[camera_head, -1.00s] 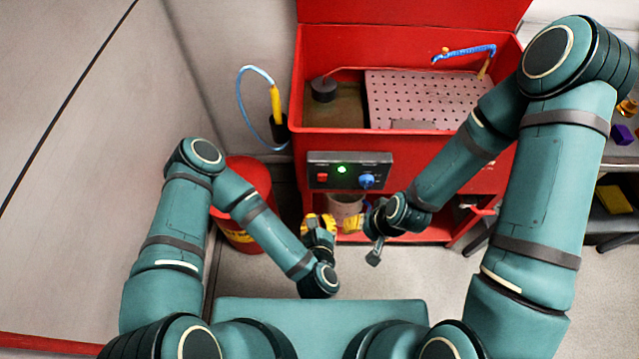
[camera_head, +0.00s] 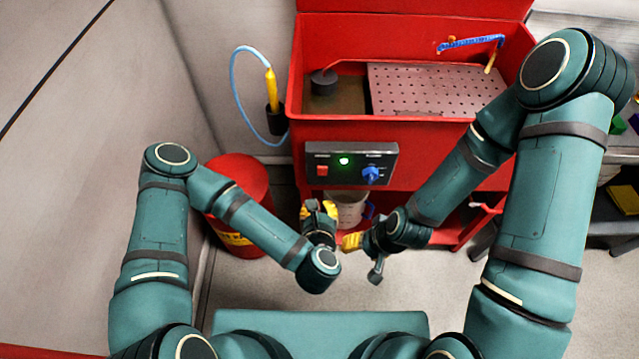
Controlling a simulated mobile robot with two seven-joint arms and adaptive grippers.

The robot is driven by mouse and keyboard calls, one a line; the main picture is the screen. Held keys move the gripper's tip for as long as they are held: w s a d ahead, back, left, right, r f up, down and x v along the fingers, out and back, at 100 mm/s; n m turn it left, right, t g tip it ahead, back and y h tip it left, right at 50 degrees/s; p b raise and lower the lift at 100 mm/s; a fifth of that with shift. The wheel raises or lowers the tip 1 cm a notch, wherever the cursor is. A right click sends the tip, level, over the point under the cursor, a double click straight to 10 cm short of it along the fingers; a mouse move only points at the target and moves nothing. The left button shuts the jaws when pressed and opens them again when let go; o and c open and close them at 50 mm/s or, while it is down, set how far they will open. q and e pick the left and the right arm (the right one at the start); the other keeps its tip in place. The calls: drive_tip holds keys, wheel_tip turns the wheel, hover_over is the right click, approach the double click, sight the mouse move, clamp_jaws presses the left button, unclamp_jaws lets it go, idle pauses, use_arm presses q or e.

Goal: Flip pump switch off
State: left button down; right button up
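The control panel (camera_head: 349,151) is a dark box on the front of the red wash tank. It carries a red rocker switch (camera_head: 322,171) at left, a lit green lamp (camera_head: 344,161) in the middle and a blue knob (camera_head: 371,174) at right. The panel labels are too small to read. My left gripper (camera_head: 319,209) is below the red switch, apart from it, with its yellow fingertips spread and nothing between them. My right gripper (camera_head: 355,240) is below and right of the panel, with a yellow fingertip showing; its opening is unclear.
The red tank (camera_head: 345,130) holds a perforated tray (camera_head: 430,92). A white bucket (camera_head: 347,205) stands under the panel, behind my grippers. A red bin (camera_head: 238,195) is at left, partly behind my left arm. A yellow tool with a blue hose (camera_head: 271,90) hangs by the tank. A dark bench is at right.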

sight(320, 172)
use_arm(q)
drive_tip(key=x, duration=0.3)
drive_tip(key=r+b+x, duration=0.1)
drive_tip(key=x, duration=0.5)
drive_tip(key=shift+w+r, duration=0.4)
drive_tip(key=shift+w, duration=0.5)
drive_tip(key=shift+w+r+g+p, duration=0.4)
drive_tip(key=shift+w+g+p, duration=0.1)
drive_tip(key=shift+p, duration=0.65)
drive_tip(key=shift+f, duration=0.3)
drive_tip(key=shift+r, duration=0.1)
